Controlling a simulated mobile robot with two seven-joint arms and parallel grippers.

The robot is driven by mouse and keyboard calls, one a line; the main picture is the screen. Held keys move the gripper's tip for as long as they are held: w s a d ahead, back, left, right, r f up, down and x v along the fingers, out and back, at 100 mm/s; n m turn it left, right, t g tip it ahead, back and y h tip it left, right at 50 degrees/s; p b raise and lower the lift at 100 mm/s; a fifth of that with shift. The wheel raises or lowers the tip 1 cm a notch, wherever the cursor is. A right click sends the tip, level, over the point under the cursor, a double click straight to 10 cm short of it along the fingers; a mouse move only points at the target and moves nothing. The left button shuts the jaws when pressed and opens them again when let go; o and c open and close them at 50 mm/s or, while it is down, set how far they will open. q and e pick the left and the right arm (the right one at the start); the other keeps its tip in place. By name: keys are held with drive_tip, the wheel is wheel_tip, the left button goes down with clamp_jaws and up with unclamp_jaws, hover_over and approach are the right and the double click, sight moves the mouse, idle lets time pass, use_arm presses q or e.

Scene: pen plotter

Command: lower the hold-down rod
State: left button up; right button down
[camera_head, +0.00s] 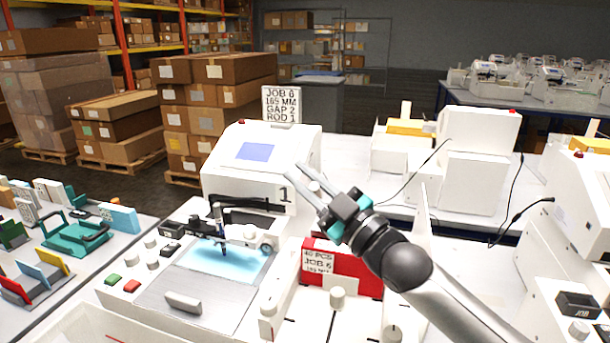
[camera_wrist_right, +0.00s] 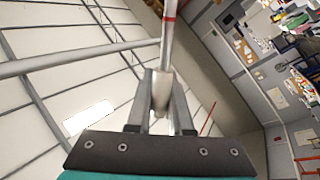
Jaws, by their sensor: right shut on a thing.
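My right gripper (camera_head: 308,186) reaches in from the lower right in the head view, in front of the plotter's right side near the label "1". In the right wrist view its fingers (camera_wrist_right: 163,95) are shut on a pale rod (camera_wrist_right: 168,40) with a red band, which runs up out of the frame. In the head view the rod is hard to tell from the fingers. The white plotter (camera_head: 222,172) has a dark pen carriage (camera_head: 221,235) above a lit blue bed (camera_head: 205,262). I cannot tell how far the rod is from the bed. My left gripper is not in view.
A sign (camera_head: 281,104) reading "ROD 1" stands behind the plotter. A red box (camera_head: 365,280) with a job card (camera_head: 318,260) is below my right arm. White knobs and green and red buttons (camera_head: 132,286) line the front. Coloured holders (camera_head: 75,235) fill the left table.

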sight(318, 193)
drive_tip(key=shift+s+f, duration=0.1)
idle(0.3)
drive_tip(key=c, duration=0.8)
unclamp_jaws()
drive_tip(key=shift+b+v, duration=0.3)
drive_tip(key=shift+v, duration=3.45)
drive_tip(key=shift+f, duration=0.1)
